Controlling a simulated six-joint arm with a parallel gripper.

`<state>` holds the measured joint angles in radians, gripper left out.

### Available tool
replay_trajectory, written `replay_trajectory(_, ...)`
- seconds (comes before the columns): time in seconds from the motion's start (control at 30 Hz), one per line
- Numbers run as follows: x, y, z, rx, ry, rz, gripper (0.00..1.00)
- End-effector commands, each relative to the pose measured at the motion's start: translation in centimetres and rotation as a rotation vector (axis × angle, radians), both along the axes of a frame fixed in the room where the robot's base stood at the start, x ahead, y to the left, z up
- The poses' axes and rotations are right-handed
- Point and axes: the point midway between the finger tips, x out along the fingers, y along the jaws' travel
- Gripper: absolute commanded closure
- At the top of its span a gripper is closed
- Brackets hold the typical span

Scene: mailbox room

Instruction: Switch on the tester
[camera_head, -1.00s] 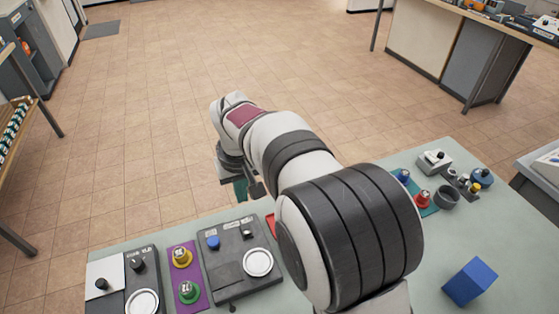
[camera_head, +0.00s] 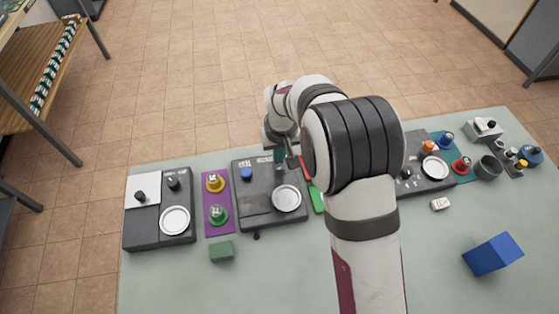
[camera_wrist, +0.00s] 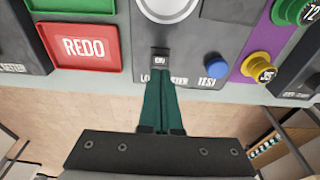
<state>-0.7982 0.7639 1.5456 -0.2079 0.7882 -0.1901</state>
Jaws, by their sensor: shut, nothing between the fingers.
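The tester panel (camera_head: 262,212) is a dark grey box in the middle of the row, with a round white plate (camera_head: 287,198) and a blue button (camera_head: 246,174). In the wrist view the panel (camera_wrist: 212,45) shows lettering ending in "TESTER", partly hidden by my fingers, and "TEST" by the blue button (camera_wrist: 217,65). A small dark switch (camera_wrist: 160,61) with a pale label sits right at my fingertips; its lettering is too small to read. My gripper (camera_wrist: 161,80) has its green fingers together and empty. Whether they touch the switch, I cannot tell.
A red tray marked REDO (camera_wrist: 84,47) lies beside the panel, with a green tray (camera_head: 317,199). A purple strip (camera_head: 217,202) with yellow and green knobs is on the other side. Similar dark panels stand left (camera_head: 160,235) and right (camera_head: 430,185).

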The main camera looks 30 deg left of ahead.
Motion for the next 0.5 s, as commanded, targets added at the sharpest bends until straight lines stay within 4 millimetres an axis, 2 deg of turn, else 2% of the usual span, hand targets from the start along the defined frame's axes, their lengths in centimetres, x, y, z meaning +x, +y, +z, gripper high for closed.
replay_trajectory(0.2,-0.4,-0.4,-1.8,0.000,0.000,0.001,1.00)
replay_trajectory(0.5,-0.4,-0.5,-1.9,0.001,-0.001,0.000,1.00)
